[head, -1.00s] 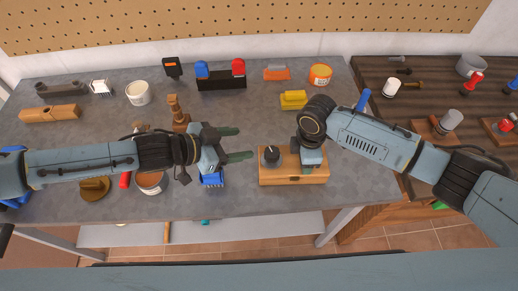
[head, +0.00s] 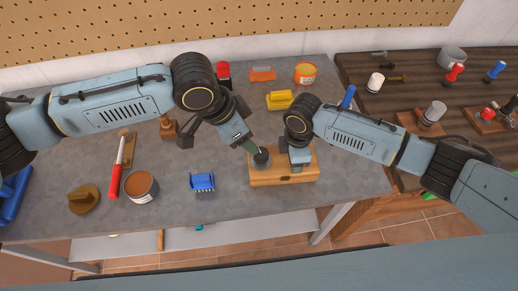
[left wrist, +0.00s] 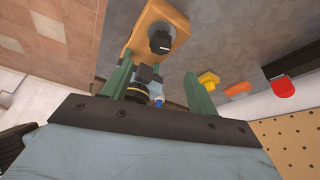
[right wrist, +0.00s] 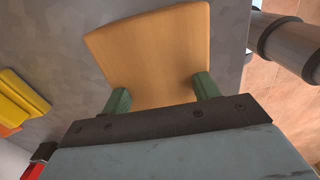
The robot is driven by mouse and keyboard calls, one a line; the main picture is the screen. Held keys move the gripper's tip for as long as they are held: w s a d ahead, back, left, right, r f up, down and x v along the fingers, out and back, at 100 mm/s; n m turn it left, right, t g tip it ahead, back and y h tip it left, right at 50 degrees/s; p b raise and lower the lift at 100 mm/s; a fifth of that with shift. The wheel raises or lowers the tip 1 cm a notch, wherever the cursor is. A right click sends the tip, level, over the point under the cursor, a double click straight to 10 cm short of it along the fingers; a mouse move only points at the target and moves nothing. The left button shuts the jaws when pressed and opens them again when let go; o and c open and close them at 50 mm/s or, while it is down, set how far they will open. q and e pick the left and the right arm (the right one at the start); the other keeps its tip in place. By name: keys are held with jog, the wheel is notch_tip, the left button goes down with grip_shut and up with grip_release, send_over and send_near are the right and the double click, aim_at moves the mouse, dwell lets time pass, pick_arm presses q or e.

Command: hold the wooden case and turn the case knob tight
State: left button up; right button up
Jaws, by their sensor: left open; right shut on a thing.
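The wooden case (head: 272,181) lies on the grey bench, right of the middle in the head view. Its dark round knob (head: 261,159) stands up at the left part of its top. The case (left wrist: 152,17) and knob (left wrist: 160,43) also show in the left wrist view. My right gripper (head: 298,164) is shut on the right part of the case; the right wrist view shows its two green fingers (right wrist: 162,93) on either side of the wood (right wrist: 150,52). My left gripper (head: 254,147) is open, pointing down close to the knob; I cannot tell whether it touches it.
A blue brush (head: 203,182), a can (head: 141,187), a red-handled tool (head: 117,178) and a brown round lid (head: 84,199) lie to the left. A yellow block (head: 280,99) and an orange can (head: 305,72) stand behind. The bench just left of the case is clear.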

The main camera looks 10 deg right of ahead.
aim_at(261, 153)
pick_arm(q)
jog(key=x, duration=1)
jog(key=shift+f, duration=0.2)
jog(key=c, duration=1)
jog(key=shift+w+m+g, duration=0.15)
jog(key=shift+m+g, duration=0.75)
jog(key=shift+m, duration=1.4)
jog(key=o, duration=1)
jog(key=shift+r, duration=0.1)
